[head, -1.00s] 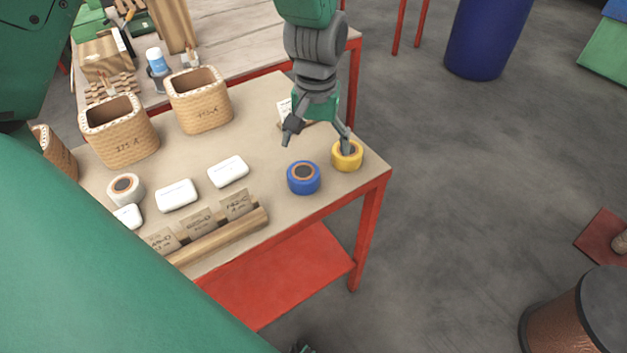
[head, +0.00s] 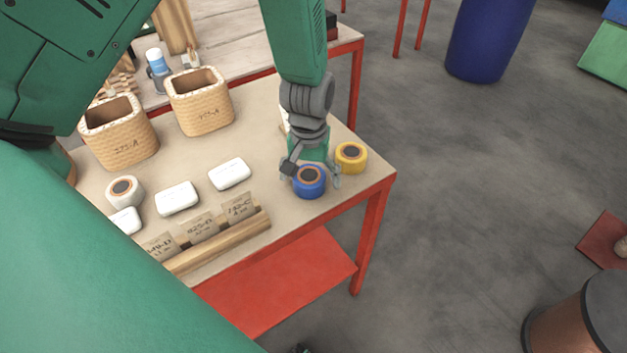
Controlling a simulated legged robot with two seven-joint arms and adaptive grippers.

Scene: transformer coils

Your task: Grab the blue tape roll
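The blue tape roll (head: 309,188) lies flat near the right front edge of the tan table. My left gripper (head: 312,175) is over it with its fingers spread, one on the left side of the roll and one on the right. Small gaps seem to show between the fingers and the roll, so the gripper looks open around it. The gripper's body hides part of the table behind the roll. My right gripper cannot be made out.
A yellow tape roll (head: 351,157) lies close to the right finger. A white tape roll (head: 125,192), white packs (head: 177,198) and a wooden card holder (head: 222,240) are to the left. Two woven boxes (head: 200,105) stand behind. The table (head: 262,110) ends just right of the yellow roll.

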